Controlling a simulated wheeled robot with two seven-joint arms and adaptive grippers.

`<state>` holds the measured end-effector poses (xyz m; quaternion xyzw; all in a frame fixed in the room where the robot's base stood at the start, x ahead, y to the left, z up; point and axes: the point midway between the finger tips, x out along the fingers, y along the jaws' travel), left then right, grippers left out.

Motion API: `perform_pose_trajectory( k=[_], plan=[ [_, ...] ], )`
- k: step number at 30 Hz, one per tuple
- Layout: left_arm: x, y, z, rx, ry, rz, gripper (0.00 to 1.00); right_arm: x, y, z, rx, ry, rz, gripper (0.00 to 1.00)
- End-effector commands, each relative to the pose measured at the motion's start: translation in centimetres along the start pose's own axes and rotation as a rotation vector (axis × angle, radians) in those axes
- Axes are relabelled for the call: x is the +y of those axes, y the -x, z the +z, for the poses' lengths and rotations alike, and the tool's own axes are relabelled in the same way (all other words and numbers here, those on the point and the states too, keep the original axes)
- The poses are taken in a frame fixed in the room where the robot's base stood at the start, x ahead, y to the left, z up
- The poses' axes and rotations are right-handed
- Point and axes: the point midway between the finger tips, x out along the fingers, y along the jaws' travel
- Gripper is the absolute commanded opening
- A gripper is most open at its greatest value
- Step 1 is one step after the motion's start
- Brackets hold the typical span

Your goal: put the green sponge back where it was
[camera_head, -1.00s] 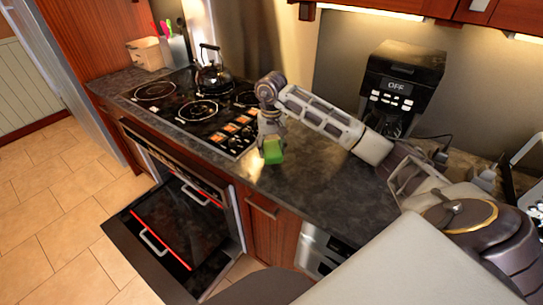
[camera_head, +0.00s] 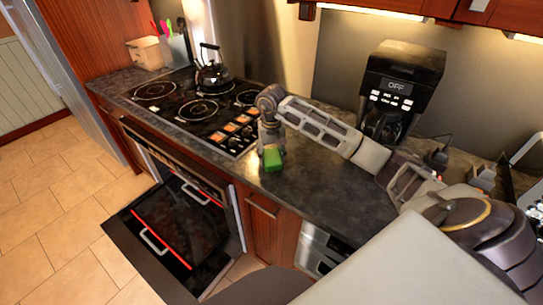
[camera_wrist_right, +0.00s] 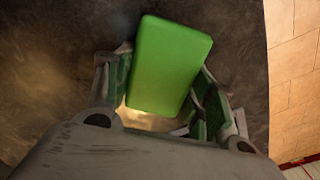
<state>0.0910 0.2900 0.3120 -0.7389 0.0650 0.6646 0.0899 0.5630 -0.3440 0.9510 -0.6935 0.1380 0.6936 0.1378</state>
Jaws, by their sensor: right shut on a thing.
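The green sponge (camera_head: 273,159) is at my right gripper (camera_head: 270,148), over the dark counter just right of the cooktop, near the front edge. In the right wrist view the sponge (camera_wrist_right: 168,65) lies between the two fingers of the right gripper (camera_wrist_right: 165,95), which is shut on it. Whether the sponge touches the counter, I cannot tell. My left gripper is not in view.
The cooktop (camera_head: 199,108) with a kettle (camera_head: 212,75) is left of the gripper. A coffee maker (camera_head: 400,85) stands at the back right. The counter (camera_head: 325,185) right of the sponge is clear.

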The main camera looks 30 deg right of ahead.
Motion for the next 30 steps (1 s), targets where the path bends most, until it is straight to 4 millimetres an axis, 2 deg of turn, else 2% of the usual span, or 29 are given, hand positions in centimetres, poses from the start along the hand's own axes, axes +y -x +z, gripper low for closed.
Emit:
perform_pose_trajectory(
  k=[1,2,6,23,30],
  plan=[
    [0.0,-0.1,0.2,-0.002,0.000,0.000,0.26,0.0,-0.1,0.0,0.000,0.000,0.000,0.32],
    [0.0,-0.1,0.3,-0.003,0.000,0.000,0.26,0.0,-0.1,0.0,0.000,0.000,0.000,0.57],
    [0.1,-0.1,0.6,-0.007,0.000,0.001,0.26,0.0,-0.1,0.0,0.000,0.000,0.000,0.75],
    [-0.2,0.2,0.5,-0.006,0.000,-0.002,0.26,0.0,0.2,0.0,-0.001,0.000,-0.001,0.76],
    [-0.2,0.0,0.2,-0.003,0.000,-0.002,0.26,0.0,2.2,-0.1,0.002,0.000,-0.001,0.76]
  ],
)
